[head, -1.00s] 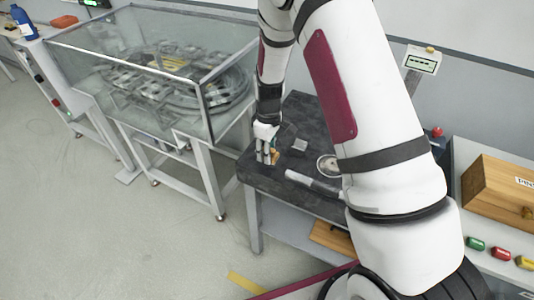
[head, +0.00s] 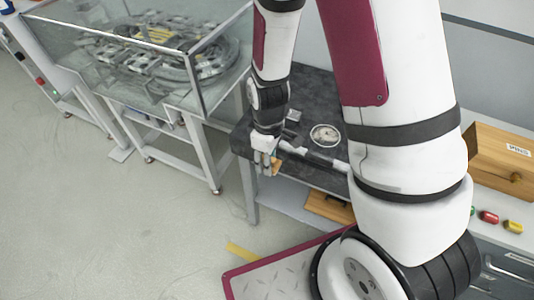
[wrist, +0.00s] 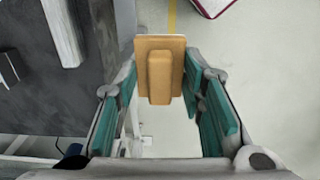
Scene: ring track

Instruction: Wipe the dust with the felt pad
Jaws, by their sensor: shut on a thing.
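The felt pad (wrist: 160,85) is a tan block with a raised grip, held between the teal-lined fingers of my gripper (wrist: 162,90). In the head view my gripper (head: 264,165) points down at the front edge of the dark slab (head: 315,92), with a bit of the orange-tan pad (head: 275,168) showing beside it. In the wrist view the pad is seen against pale floor, just off the edge of the slab (wrist: 105,50). The pad's underside is hidden. I cannot make out dust in these views.
A round dial (head: 325,135), a pale bar (head: 312,157) and a small grey block (head: 293,116) are on the slab. A glass-walled case with a track (head: 150,45) stands to the left. A wooden box (head: 500,160) is at the right. Floor is open at the front left.

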